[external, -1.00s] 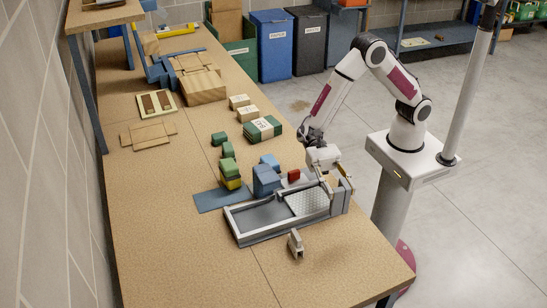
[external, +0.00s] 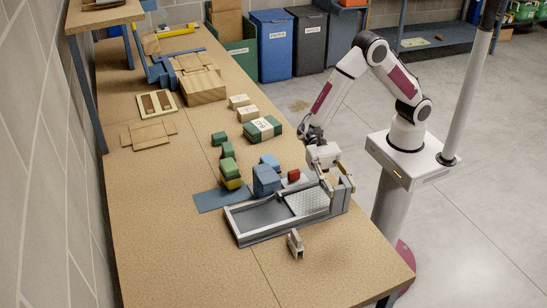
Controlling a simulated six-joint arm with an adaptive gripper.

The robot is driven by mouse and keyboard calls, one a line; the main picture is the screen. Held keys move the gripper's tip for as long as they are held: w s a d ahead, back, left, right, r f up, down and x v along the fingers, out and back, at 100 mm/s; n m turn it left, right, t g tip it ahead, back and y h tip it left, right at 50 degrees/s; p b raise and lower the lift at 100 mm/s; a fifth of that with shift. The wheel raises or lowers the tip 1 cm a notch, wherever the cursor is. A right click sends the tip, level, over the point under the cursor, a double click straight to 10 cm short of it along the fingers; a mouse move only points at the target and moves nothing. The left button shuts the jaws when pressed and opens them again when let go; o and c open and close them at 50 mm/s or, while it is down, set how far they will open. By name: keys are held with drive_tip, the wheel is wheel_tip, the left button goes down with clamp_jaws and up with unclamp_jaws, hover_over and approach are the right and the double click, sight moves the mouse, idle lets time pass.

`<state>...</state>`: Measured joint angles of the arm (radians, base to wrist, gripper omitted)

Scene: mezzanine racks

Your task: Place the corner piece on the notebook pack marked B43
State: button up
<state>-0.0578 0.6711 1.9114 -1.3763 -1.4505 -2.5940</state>
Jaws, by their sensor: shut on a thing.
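My gripper (external: 338,187) is at the right end of the grey tray, low over its gridded part, with its fingers pointing down. It is shut on a small piece, probably the corner piece, which the fingers mostly hide. A green pack with a white band (external: 262,128) lies farther back on the bench, behind and left of my gripper. It looks like a notebook pack; the marking on its band is too small to read surely. Two smaller pale-banded packs (external: 239,101) (external: 247,113) lie behind it.
The grey tray (external: 240,232) lies in front. A small grey bracket (external: 296,243) stands in front. The bench's left front is clear.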

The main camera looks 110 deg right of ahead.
wheel_tip(320, 180, up, 10)
drive_tip(key=w+d+m+t+h, duration=0.1)
drive_tip(key=w+d+m+t, duration=0.2)
drive_tip(key=d, duration=0.8)
drive_tip(key=w+d+m+t+h, duration=0.2)
drive_tip(key=w+d+t, duration=0.2)
drive_tip(key=d, duration=0.8)
drive_tip(key=s+d+m+t+h, duration=0.2)
drive_tip(key=d+h, duration=0.1)
drive_tip(key=d, duration=0.9)
drive_tip(key=s+d+m+t+h, duration=0.2)
drive_tip(key=s+d, duration=0.1)
drive_tip(key=d, duration=0.8)
drive_tip(key=s+d+m+t+h, duration=0.2)
drive_tip(key=d+m+h, duration=0.1)
drive_tip(key=d, duration=0.9)
drive_tip(key=shift+f, duration=2.75)
drive_tip(key=shift+f, duration=0.1)
wheel_tip(320, 180, down, 6)
